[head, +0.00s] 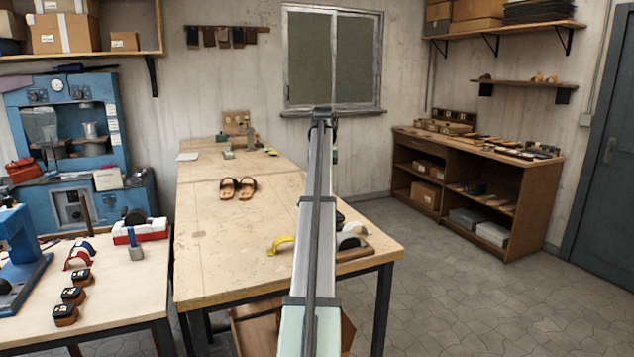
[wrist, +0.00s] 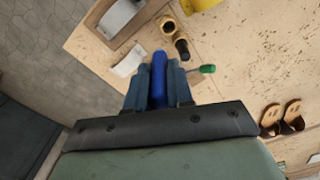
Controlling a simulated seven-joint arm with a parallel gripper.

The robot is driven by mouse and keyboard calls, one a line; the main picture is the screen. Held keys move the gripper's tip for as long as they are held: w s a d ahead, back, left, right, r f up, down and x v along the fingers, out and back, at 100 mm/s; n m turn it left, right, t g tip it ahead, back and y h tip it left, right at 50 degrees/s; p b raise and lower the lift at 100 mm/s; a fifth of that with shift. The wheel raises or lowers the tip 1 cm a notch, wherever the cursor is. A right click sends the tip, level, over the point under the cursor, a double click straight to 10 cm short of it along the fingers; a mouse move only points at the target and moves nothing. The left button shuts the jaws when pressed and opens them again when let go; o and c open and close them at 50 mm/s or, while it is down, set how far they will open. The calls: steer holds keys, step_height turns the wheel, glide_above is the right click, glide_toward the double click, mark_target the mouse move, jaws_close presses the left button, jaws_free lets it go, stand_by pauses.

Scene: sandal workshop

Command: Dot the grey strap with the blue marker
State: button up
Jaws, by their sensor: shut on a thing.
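My gripper (wrist: 159,88) is shut on the blue marker (wrist: 159,72), which sticks out beyond the fingertips in the wrist view. The grey strap (wrist: 118,17) is a curved band at a brown wooden block near the table's corner, beyond the marker and to its left. It also shows in the head view (head: 350,243), partly behind my arm. A paler, whitish strap (wrist: 130,60) lies closer to the marker, just left of it. The marker appears above the table, apart from both straps. In the head view my arm hides the fingers and the marker.
The brown block (head: 357,254) sits at the table's right edge. A yellow strap (head: 280,244) lies left of my arm. A green-handled tool (wrist: 207,69) and small brown rolls (wrist: 181,46) are near the marker. Brown sandals (head: 238,188) stand farther back. The table's front left is clear.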

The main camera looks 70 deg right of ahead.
steer(key=shift+s+a+f, duration=0.2)
steer(key=shift+s+f, duration=1.2)
steer(key=shift+s, duration=0.15)
steer(key=shift+s+a+f, duration=0.25)
steer(key=shift+s+f, duration=1.15)
steer(key=shift+s, duration=0.2)
steer(key=shift+s+a+f, duration=0.2)
steer(key=shift+s+f, duration=1.2)
steer(key=shift+s, duration=0.15)
steer(key=shift+f, duration=0.6)
steer(key=shift+r, duration=0.1)
step_height(320, 180, up, 7)
